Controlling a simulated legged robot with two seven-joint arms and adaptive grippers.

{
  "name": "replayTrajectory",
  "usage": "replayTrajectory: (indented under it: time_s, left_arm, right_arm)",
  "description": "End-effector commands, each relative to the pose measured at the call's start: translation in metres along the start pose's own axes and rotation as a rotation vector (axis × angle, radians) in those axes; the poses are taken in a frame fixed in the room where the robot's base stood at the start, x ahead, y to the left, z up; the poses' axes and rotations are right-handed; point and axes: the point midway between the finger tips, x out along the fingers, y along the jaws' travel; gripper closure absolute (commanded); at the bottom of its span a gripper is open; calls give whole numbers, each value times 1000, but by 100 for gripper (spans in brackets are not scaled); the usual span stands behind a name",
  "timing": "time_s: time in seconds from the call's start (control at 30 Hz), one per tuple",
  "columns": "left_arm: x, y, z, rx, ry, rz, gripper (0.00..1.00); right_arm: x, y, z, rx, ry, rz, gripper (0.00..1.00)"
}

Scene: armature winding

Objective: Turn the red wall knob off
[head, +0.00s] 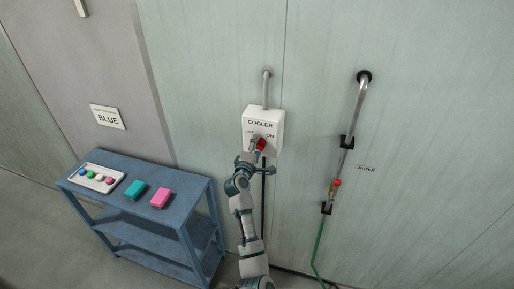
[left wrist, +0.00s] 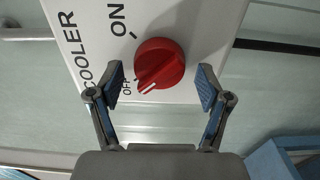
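The red knob (head: 261,144) is on the front of a white box (head: 263,117) labelled COOLER on the wall. In the left wrist view the knob (left wrist: 160,62) shows large, with the white mark on its rim towards the lower left, near the OFF label. The ON label is above that, at the upper left. My left gripper (left wrist: 162,88) is open, with one blue-padded finger on either side of the knob and a visible gap to each. In the head view my left gripper (head: 252,158) partly hides the box's lower front. My right gripper is not in view.
A grey pipe (head: 267,88) runs into the box's top. To the right are a water pipe (head: 346,145) with a red-handled valve (head: 336,184) and a green hose (head: 319,245). A blue cart (head: 150,210) at left holds a tray (head: 78,180) and two blocks.

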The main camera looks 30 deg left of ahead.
Motion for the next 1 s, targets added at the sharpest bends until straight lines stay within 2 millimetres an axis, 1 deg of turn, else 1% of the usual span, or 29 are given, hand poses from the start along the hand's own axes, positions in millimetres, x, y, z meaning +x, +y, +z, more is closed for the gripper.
replayTrajectory:
  time_s: [0.13, 0.23, 0.33, 0.47, 0.6, 0.7, 0.83, 1.0]
  left_arm:
    - [0, 0, 0, 1, 0, -1, 22]
    - [-2, -1, 0, 1, 0, -1, 22]
    - [-11, -1, 1, 1, -1, -2, 22]
    - [-35, -2, 0, 1, 0, -2, 22]
    - [-68, -3, 0, 0, 0, -3, 22]
    - [-88, -2, 0, 1, 0, -2, 22]
    - [-107, -3, 0, 1, 0, -3, 22]
    - [-117, -3, 0, 1, 0, -3, 22]
  right_arm:
    - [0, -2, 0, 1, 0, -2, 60]
    - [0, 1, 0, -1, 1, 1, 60]
    - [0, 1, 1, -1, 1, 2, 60]
    - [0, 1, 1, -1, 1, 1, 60]
    - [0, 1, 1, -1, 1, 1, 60]
    - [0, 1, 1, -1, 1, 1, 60]
    - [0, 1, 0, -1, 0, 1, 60]
    - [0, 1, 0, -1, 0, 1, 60]
